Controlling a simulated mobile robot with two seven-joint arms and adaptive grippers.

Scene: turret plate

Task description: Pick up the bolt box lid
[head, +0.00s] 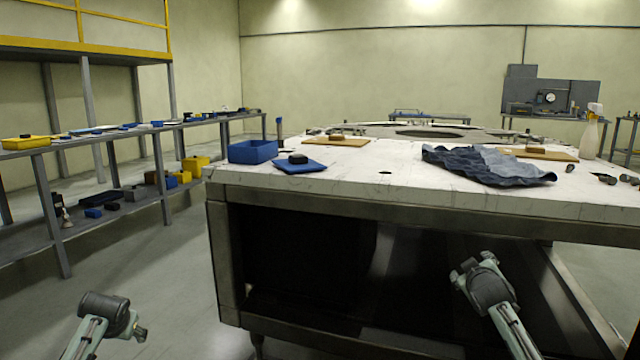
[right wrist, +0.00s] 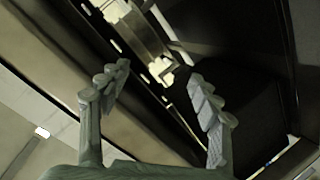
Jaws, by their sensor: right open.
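The bolt box lid (head: 300,167) is a flat blue square with a black knob (head: 298,158) on top. It lies on the white plate top at its front left, just right of the open blue box (head: 252,151). My left gripper (head: 139,333) is low at the left, off the plate and far below the lid; its fingers are too small to read. My right gripper (head: 470,268) is below the plate's front edge, right of and lower than the lid. In the right wrist view its fingers (right wrist: 158,88) are spread apart with nothing between them.
The white plate (head: 350,185) stands on a dark frame with an open underside. A dark blue cloth (head: 487,164) lies on its right half. Wooden boards (head: 336,142) with knobs and a spray bottle (head: 590,130) stand further back. Shelves (head: 100,140) line the left; floor between is clear.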

